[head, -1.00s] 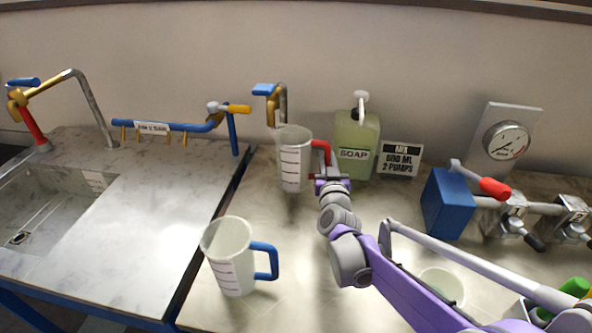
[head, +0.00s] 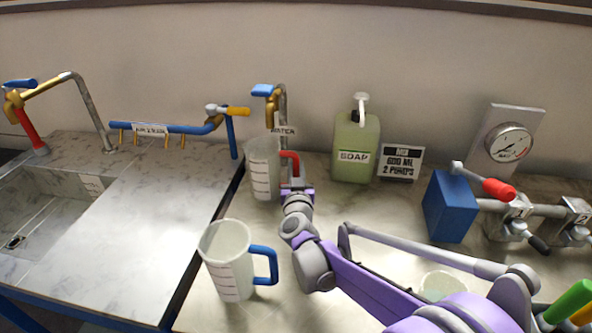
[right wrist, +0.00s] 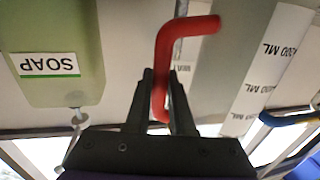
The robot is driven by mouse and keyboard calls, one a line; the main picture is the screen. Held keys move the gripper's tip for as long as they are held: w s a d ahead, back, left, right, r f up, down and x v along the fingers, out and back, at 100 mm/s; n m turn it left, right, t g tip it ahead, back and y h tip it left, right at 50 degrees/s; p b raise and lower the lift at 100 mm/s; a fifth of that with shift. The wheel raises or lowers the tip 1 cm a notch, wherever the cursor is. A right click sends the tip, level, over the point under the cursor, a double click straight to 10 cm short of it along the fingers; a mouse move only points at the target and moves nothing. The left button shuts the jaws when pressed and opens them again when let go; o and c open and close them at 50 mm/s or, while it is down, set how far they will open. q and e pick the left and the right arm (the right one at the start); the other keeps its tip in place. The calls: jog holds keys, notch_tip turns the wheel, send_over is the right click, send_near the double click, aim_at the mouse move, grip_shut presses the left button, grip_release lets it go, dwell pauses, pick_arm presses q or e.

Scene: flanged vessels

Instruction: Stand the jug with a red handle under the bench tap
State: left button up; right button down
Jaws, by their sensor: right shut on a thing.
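The clear jug with a red handle (head: 263,172) is upright at the back left of the bench, just below the bench tap (head: 273,103) in the picture. I cannot tell whether its base touches the bench or whether its mouth is exactly below the spout. My right gripper (head: 296,186) is shut on its red handle (head: 291,158). In the right wrist view, the fingers (right wrist: 161,98) close on the red handle (right wrist: 182,30), with the jug wall (right wrist: 250,75) to the right. My left gripper is not in view.
A blue-handled jug (head: 229,262) stands in front. A soap bottle (head: 356,147), a label card (head: 400,162) and a blue box (head: 449,207) are to the right. A sink counter (head: 140,215) with a blue rail (head: 165,128) is left, past a gap.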

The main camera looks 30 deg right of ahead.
jog(key=shift+f, duration=0.2)
jog(key=c, duration=0.8)
grip_release()
jog(key=shift+r, duration=0.15)
jog(key=shift+s+a+r, duration=0.1)
jog(key=shift+s+r, duration=0.05)
jog(key=shift+s, duration=0.05)
jog(key=v, duration=1.1)
jog(key=shift+s+a, duration=0.1)
jog(key=shift+s, duration=0.15)
